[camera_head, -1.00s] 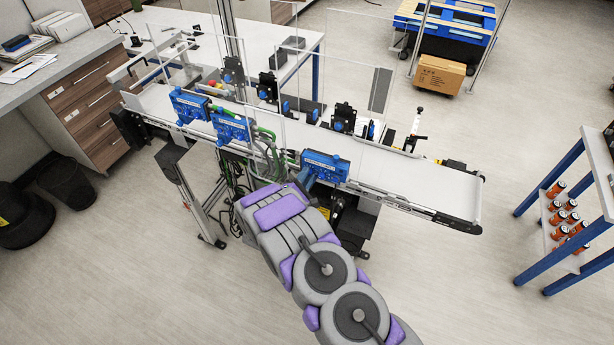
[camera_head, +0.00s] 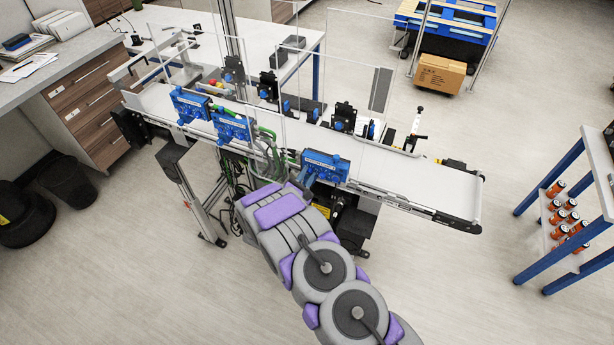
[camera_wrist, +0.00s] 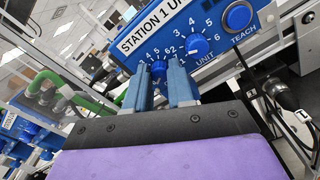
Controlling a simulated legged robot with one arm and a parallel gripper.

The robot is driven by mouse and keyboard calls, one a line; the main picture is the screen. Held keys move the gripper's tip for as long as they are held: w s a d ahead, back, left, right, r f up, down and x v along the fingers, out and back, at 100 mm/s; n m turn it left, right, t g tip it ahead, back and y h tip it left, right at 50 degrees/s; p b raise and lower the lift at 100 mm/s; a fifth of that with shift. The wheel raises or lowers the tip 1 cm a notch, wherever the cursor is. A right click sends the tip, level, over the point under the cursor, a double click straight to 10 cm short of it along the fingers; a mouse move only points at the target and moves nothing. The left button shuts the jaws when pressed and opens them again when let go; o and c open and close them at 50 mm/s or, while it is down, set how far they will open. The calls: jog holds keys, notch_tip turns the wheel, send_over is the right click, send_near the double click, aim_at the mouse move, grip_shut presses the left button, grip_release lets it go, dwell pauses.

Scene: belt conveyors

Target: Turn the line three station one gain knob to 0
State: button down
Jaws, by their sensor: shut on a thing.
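The station 1 control box (camera_head: 327,164) is a blue panel on the front side of the conveyor, nearest my arm. In the wrist view its label reads "STATION 1 U" before the edge cuts it. The box carries a small blue knob (camera_wrist: 159,69) at left, a larger blue knob (camera_wrist: 197,45) marked UNIT, and a round blue TEACH button (camera_wrist: 239,17). My gripper (camera_wrist: 163,76) is shut on the small knob, one blue finger on each side. The small knob's name and pointer are hidden by the fingers; some scale digits show around it. My gripper also shows at the box in the head view (camera_head: 309,178).
Two more blue boxes, a middle one (camera_head: 231,127) and a far left one (camera_head: 190,104), stand along the belt (camera_head: 400,168). Clear upright panels rise behind them. Green hoses and cables (camera_head: 270,155) hang left of my gripper. The floor at front is open.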

jog(key=shift+a+f, duration=0.1)
jog(key=shift+f, duration=0.1)
jog(key=c, duration=1.4)
grip_release()
jog(key=o, duration=0.4)
jog(key=shift+a, duration=0.25)
jog(key=shift+d+r, duration=0.1)
jog(key=shift+s, duration=0.25)
jog(key=b+v, duration=0.1)
jog(key=v, duration=1.6)
jog(key=shift+w+b, duration=0.1)
jog(key=shift+b, duration=0.3)
